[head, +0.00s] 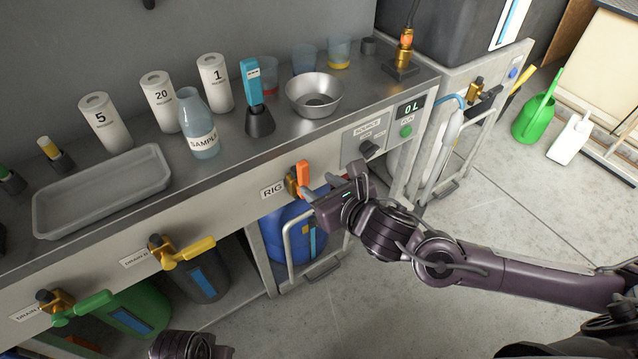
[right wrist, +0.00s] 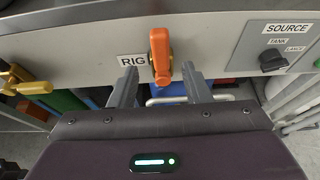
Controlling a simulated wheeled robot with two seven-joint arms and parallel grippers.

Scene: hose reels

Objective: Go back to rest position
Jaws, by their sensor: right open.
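My right gripper (head: 322,190) is open in front of the panel under the bench, close to the valve labelled RIG. In the right wrist view its two fingers (right wrist: 159,70) point at the panel, one on each side of the orange RIG handle (right wrist: 160,55), with gaps between. The handle stands upright there and also shows in the head view (head: 303,176), on a brass body. I cannot tell how far the fingertips are from the panel. Part of my left arm shows at the bottom edge of the head view; its gripper is out of sight.
The steel bench holds a grey tray (head: 105,190), several white numbered containers, a sample bottle (head: 199,135) and a metal bowl (head: 314,96). Yellow (head: 190,250) and green (head: 85,308) drain handles stick out at left. A SOURCE knob (head: 371,148) sits right of RIG.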

